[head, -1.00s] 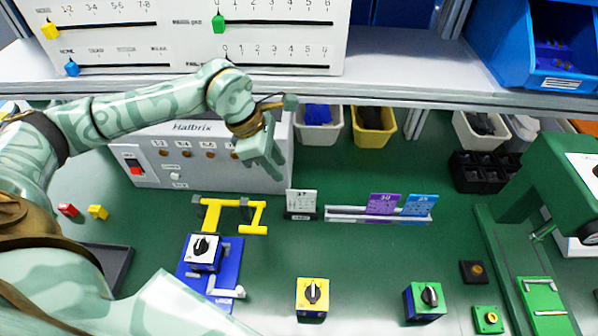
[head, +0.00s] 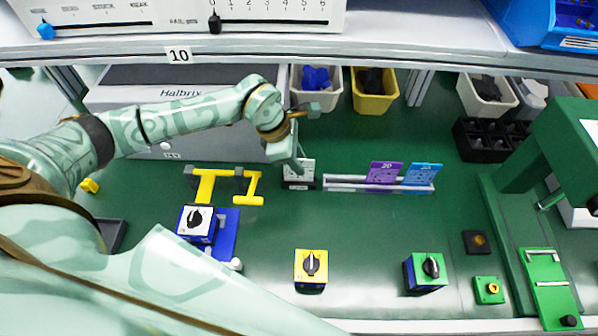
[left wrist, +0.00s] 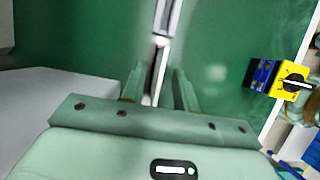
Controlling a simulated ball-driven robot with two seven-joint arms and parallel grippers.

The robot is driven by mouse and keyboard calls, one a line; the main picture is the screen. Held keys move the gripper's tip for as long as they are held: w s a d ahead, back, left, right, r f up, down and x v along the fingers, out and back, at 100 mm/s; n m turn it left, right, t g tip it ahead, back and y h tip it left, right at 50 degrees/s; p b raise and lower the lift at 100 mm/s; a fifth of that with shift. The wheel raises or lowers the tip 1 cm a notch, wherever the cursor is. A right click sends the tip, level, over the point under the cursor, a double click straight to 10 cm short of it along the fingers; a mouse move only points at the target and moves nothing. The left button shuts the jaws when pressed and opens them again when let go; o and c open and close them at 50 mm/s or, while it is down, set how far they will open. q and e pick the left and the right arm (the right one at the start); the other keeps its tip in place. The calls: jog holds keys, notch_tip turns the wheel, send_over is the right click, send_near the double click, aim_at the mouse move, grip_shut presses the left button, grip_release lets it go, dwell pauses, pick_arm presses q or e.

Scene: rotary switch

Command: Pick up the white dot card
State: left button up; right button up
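The white card (head: 301,169) stands upright in a small dark holder (head: 299,185) at the middle of the green table. Its printed face is too small to make out dots, and my gripper partly covers it. My left gripper (head: 297,163) is at the card's upper left in the head view. In the left wrist view, the two fingers of my left gripper (left wrist: 158,88) are apart, with a thin pale upright edge between them. I cannot tell whether they touch it. My right gripper is not in view.
A rail (head: 350,185) with a purple card (head: 383,172) and a blue card (head: 421,176) stands just right of the white card. The grey Halbrix box (head: 180,125) is behind my arm. Yellow (head: 311,265) and green (head: 428,268) switches stand in front.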

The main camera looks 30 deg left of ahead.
pick_arm(q)
jog(key=x, duration=0.2)
jog(key=shift+w+d+f, duration=0.1)
jog(key=shift+w+f, duration=0.05)
jog(key=shift+f, duration=0.2)
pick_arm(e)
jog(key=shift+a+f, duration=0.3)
pick_arm(q)
grip_shut()
jog(key=shift+r, duration=0.15)
